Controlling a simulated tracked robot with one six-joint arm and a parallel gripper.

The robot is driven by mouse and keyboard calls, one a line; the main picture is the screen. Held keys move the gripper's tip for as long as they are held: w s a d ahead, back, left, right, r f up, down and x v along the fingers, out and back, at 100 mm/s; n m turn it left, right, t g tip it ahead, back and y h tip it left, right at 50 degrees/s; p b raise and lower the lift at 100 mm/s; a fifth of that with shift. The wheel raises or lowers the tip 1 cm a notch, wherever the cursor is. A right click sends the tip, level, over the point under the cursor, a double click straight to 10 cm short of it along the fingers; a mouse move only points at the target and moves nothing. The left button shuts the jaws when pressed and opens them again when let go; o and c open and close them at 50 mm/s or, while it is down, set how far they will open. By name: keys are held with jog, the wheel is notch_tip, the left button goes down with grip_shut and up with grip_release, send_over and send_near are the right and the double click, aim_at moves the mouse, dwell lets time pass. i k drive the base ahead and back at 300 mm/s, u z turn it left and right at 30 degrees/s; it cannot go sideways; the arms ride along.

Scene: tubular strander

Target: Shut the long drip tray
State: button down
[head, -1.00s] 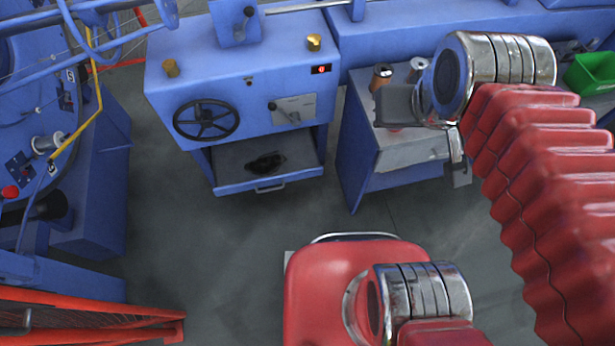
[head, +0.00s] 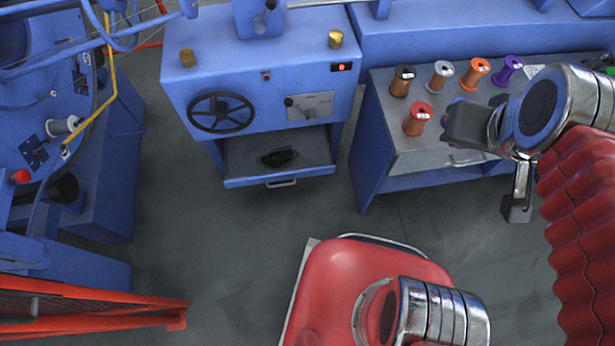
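The long drip tray (head: 240,180) is a shallow blue drawer with a grey floor, low in the blue machine housing. It stands pulled out toward me, with a dark patch (head: 280,157) on its floor. Its pale bar handle (head: 281,183) is on the front edge. My gripper (head: 490,165) is at the right, in front of the spool bench, well apart from the tray. Its grey and chrome parts show from the side, and I cannot tell whether its fingers are apart. I see nothing held in it.
A blue bench (head: 420,165) with several coloured spools stands right of the housing. A black handwheel (head: 220,113) juts out above the tray. Blue machinery (head: 100,180) stands at the left, with an orange-red barrier (head: 120,300) at the lower left. The floor before the tray is clear.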

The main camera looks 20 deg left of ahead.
aim_at(259, 158)
jog(key=z, duration=0.05)
jog(key=k, duration=1.3)
jog(key=u, duration=1.4)
jog(key=i, duration=1.65)
jog(key=u, duration=0.05)
